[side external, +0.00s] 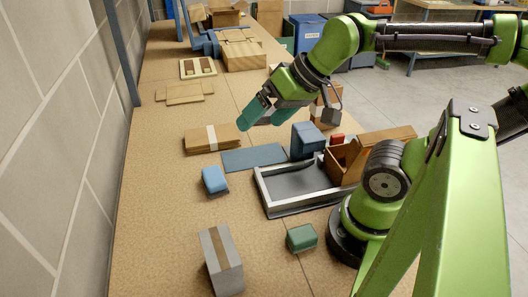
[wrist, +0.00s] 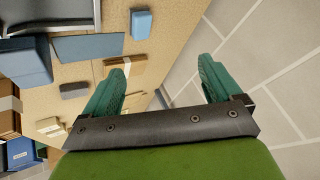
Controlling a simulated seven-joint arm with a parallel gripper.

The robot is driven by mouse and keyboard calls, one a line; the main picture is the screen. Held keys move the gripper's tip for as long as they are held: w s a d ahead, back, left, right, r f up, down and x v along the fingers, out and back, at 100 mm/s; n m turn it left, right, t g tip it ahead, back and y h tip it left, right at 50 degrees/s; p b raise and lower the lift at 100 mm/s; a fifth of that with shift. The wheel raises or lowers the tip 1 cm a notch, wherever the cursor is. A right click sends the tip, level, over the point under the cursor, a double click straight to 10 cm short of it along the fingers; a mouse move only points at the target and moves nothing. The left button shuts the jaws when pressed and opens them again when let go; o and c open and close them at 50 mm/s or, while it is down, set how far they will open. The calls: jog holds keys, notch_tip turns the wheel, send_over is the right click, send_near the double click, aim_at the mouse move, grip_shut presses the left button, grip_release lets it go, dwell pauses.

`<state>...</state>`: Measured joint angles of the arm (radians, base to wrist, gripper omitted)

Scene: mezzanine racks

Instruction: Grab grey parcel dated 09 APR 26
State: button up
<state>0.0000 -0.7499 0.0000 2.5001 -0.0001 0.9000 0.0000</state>
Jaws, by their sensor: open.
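A grey parcel (side external: 222,262) with a brown tape strip stands on the bench at the front left in the side view. No date on it is legible, and I do not see it in the wrist view. My gripper (side external: 264,119) is open and empty, with teal fingers, above the bench well behind that parcel. The open fingers (wrist: 160,82) also show in the wrist view with nothing between them. A small dark grey block (wrist: 74,90) lies left of the fingers in the wrist view; I cannot tell if it bears a date.
A blue box (side external: 215,180), a green box (side external: 301,238) and a grey-rimmed tray (side external: 264,199) lie between my gripper and the grey parcel's area. Flat cardboard (side external: 212,138) and a blue mat (side external: 254,158) lie nearby. A wall bounds the left.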

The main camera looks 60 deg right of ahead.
jog(key=m+g+h, duration=0.2)
jog(key=m+g, duration=0.2)
jog(key=g, duration=0.3)
send_over(218, 247)
notch_tip(218, 247, down, 2)
jog(key=f, duration=1.1)
jog(key=shift+w+f, duration=0.2)
jog(key=shift+w, duration=0.1)
jog(key=shift+s+f, duration=0.2)
jog(key=shift+f, duration=1.15)
jog(key=shift+s+f, duration=0.15)
jog(key=shift+f, duration=1.2)
jog(key=shift+c, duration=0.3)
jog(key=c, duration=1.2)
